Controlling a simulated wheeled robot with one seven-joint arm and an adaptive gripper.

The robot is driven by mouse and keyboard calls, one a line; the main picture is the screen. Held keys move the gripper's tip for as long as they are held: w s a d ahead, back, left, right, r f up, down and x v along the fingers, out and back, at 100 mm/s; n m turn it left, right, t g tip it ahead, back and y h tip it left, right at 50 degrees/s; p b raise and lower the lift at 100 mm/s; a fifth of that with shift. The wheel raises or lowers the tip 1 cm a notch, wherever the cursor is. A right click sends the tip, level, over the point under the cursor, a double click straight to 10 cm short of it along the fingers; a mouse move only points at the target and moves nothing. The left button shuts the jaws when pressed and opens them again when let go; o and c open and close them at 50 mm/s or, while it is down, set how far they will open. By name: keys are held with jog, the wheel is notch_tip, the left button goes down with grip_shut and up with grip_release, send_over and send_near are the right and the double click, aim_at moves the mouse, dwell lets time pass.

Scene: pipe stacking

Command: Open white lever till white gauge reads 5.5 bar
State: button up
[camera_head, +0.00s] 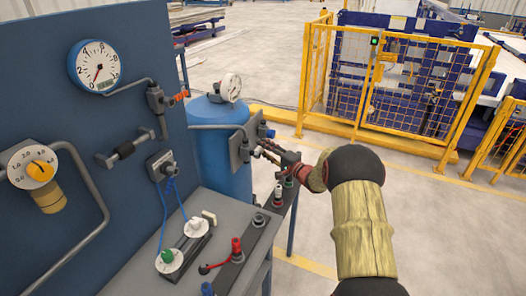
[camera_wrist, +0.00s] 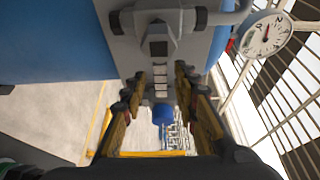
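A white-faced gauge (camera_head: 230,87) sits on top of the blue tank; it also shows at the upper right of the wrist view (camera_wrist: 266,36). Its numbers are too small to read surely. My gripper (camera_head: 273,151) is beside the tank, at the grey valve block (camera_head: 240,147). In the wrist view its two brown fingers (camera_wrist: 158,82) are apart, pointing at the block (camera_wrist: 160,20), with no held object clear between them. A small white handle (camera_head: 209,217) stands on the bench, away from my gripper; I cannot tell whether it is the white lever.
A blue-rimmed gauge (camera_head: 94,66) and a yellow dial (camera_head: 39,171) are on the blue panel (camera_head: 50,105). A red-handled valve (camera_head: 237,248) and two round dials stand on the grey bench. Yellow fencing (camera_head: 365,95) is behind; open floor lies at right.

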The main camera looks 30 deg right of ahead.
jog(key=shift+w+a, duration=0.1)
jog(key=shift+w, duration=0.4)
jog(key=c, duration=0.8)
